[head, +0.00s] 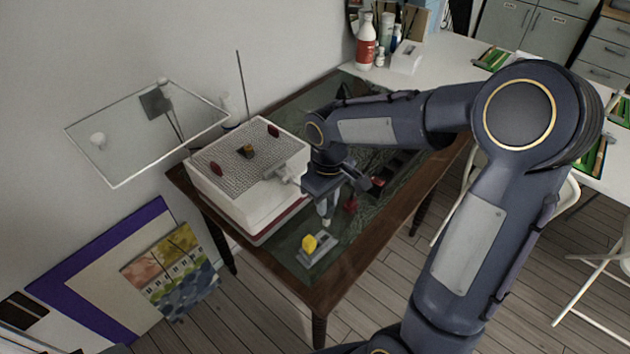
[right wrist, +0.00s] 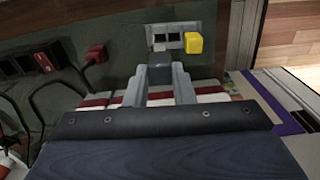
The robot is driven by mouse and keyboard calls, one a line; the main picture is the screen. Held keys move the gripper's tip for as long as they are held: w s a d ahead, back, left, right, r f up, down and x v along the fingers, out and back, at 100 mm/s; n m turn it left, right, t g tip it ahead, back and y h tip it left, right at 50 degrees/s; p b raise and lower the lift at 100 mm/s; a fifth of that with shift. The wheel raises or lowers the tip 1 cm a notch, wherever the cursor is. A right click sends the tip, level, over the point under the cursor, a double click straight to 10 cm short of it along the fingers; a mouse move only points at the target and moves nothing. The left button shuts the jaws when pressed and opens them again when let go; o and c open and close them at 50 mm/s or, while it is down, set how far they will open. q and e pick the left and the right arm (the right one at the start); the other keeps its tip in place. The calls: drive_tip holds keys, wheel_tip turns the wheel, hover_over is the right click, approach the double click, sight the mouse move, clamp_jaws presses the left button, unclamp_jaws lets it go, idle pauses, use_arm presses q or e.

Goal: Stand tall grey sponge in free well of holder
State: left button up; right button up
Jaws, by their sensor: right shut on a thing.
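The right gripper (head: 327,212) is shut on the tall grey sponge (head: 326,223), whose lower end shows below the fingers, above the table near the holder. In the right wrist view the sponge (right wrist: 160,72) sits between the two fingertips (right wrist: 163,82). The grey holder (head: 318,252) lies near the table's front corner. It also shows in the right wrist view (right wrist: 166,29), with dark open wells beside a yellow block. The yellow block (head: 309,243) stands at the holder's left part in the head view. I cannot tell whether the sponge touches the holder. My left gripper is out of view.
A white box-shaped machine (head: 240,205) with a perforated top stands left of the gripper, close to the holder. Dark items with a red plug (right wrist: 96,54) and cables lie on the green mat on the other side. The wooden table edge (head: 330,298) is just in front.

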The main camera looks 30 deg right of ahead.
sight(325, 223)
drive_tip(key=shift+w+f, duration=0.3)
drive_tip(key=shift+f, duration=0.2)
drive_tip(key=shift+s+f+b, duration=0.3)
drive_tip(key=shift+f+b, duration=0.1)
drive_tip(key=shift+b, duration=0.15)
drive_tip(key=shift+w+f+b, duration=0.15)
drive_tip(key=shift+f+b, duration=0.5)
drive_tip(key=shift+f, duration=0.15)
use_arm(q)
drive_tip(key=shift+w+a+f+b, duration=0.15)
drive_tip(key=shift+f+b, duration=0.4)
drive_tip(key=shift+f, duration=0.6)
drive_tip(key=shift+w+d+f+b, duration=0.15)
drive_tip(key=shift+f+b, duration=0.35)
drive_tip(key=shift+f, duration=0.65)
use_arm(e)
drive_tip(key=shift+f, duration=1.3)
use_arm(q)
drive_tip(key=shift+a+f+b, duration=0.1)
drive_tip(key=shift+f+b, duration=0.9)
use_arm(e)
drive_tip(key=shift+f, duration=1.4)
drive_tip(key=o, duration=1)
drive_tip(key=shift+o, duration=0.2)
